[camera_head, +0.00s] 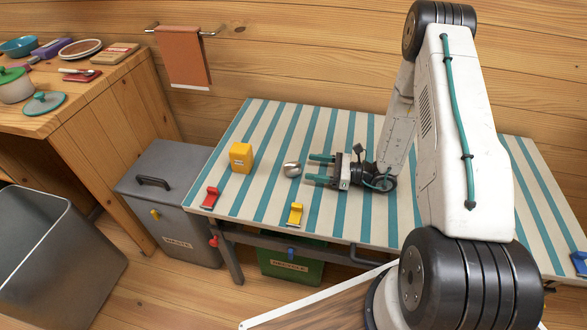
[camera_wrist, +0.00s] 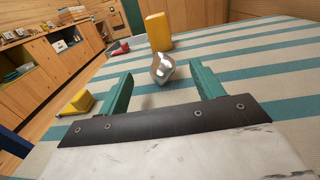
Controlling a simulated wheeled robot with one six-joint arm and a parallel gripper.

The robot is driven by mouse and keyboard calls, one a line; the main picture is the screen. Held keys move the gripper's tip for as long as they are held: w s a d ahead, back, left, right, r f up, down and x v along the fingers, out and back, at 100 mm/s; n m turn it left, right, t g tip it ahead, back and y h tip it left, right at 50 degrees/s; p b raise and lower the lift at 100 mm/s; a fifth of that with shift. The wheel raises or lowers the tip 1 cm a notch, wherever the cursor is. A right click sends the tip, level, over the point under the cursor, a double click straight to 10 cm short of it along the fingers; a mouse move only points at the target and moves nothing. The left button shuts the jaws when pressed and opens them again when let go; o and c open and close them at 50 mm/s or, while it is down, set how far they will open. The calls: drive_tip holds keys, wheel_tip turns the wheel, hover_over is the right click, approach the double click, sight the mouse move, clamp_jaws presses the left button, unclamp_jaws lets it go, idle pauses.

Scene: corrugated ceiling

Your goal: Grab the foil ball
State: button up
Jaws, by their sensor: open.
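The foil ball (camera_head: 292,169) is a small crumpled silver lump on the striped table (camera_head: 262,112). In the wrist view the foil ball (camera_wrist: 163,68) shows just beyond the fingertips, nearer the right finger. My gripper (camera_head: 314,168) is low over the table, to the right of the ball, with its two teal fingers pointing left at it. The fingers are apart and nothing is between them in the head view. In the wrist view my gripper (camera_wrist: 160,88) also shows open. Whether the right fingertip touches the ball I cannot tell.
A yellow box (camera_head: 241,158) stands left of the ball. A red clip-like item (camera_head: 210,198) and a yellow one (camera_head: 295,214) sit at the table's front edge. A grey waste bin (camera_head: 172,205) stands left of the table, and a green recycle bin (camera_head: 290,268) is under it.

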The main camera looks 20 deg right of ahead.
sight(293, 163)
drive_tip(key=x, duration=0.7)
drive_tip(key=shift+a+r, duration=0.1)
drive_tip(key=shift+a, duration=0.1)
drive_tip(key=c, duration=1)
